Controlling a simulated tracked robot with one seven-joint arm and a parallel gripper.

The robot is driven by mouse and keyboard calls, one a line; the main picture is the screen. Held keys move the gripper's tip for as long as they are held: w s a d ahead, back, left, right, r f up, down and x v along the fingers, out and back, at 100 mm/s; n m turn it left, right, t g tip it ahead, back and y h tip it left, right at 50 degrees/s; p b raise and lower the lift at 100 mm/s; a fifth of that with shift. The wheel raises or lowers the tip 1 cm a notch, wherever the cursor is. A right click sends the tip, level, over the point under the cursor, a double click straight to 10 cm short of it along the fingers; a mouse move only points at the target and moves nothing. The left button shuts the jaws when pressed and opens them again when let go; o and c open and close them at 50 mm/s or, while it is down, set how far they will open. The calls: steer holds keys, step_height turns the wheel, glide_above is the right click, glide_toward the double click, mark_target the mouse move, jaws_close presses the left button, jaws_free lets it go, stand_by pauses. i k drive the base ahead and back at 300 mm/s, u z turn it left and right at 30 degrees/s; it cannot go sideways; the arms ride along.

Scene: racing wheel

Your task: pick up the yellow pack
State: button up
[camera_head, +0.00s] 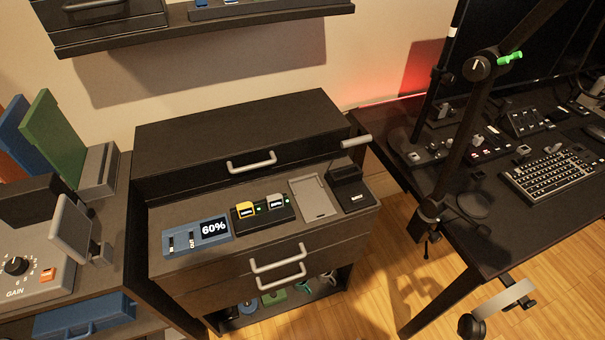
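The yellow pack (245,209) is a small block with a dark label. It sits upright in the left slot of a black holder (265,219), beside a similar grey pack (277,203) in the right slot. Small green lights show on the holder. The holder rests on the lower top of a dark drawer cabinet (240,261). The lower part of the yellow pack is hidden in the holder. My gripper is not in view.
A blue unit reading 60% (196,238) lies left of the holder. A grey tray (314,199) and a black device (349,187) stand to its right. A raised drawer box (240,140) rises behind. A dark boom arm (470,130) stands over the desk at right.

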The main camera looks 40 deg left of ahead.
mark_target(246, 209)
steer(key=z, duration=0.95)
steer(key=i, duration=0.15)
steer(key=u, duration=3.2)
steer(key=k, duration=0.8)
steer(key=u, duration=0.25)
steer(key=i, duration=0.8)
steer(key=z, duration=0.15)
